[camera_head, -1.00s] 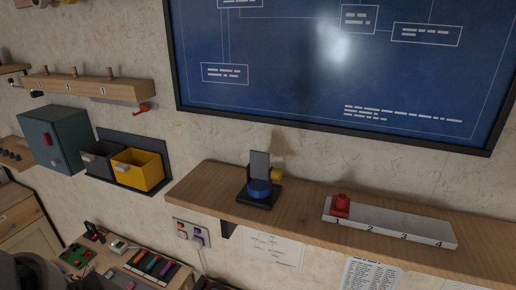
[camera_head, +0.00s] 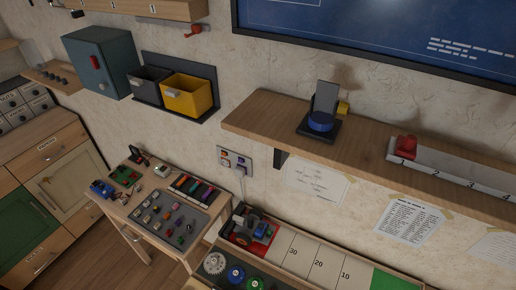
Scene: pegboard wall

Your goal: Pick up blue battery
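No battery can be told for certain at this size. Several blue things show: a blue round piece (camera_head: 320,121) on a black stand on the wall shelf, a small blue object (camera_head: 101,188) at the left edge of the small wooden table, and a blue round item (camera_head: 236,273) at the bottom. A dark rack of coloured cylinders (camera_head: 194,190), with purple, red and teal ones, lies at the back of that small table. Neither of my grippers is in view.
The small table also bears a grey mat (camera_head: 151,239) with several small parts. A long board with numbered panels (camera_head: 320,268) stands to its right. Wooden cabinets (camera_head: 62,190) stand at the left. The shelf (camera_head: 262,113) juts out above.

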